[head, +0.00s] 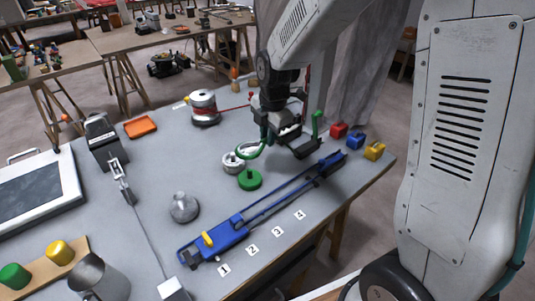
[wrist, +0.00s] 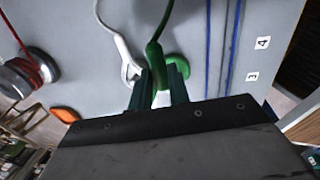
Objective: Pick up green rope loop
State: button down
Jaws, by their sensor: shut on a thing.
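The green rope loop (head: 243,152) hangs at my gripper (head: 268,138), above the workbench. In the wrist view the green rope (wrist: 155,50) passes between the two dark teal fingers of my gripper (wrist: 160,78), which are shut on it. Its lower end is hidden between the fingers. A green disc (head: 250,180) lies on the bench just below the loop; it shows partly behind the fingers in the wrist view (wrist: 183,62).
A long blue tool (head: 225,240) lies along the bench's front edge, near numbered labels. Red, blue and yellow blocks (head: 374,150) stand at the right corner. A spool with red rope (head: 203,105) stands behind.

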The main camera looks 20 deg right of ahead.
notch_tip(320, 180, up, 18)
jog(key=shift+r, duration=0.15)
dwell(0.8)
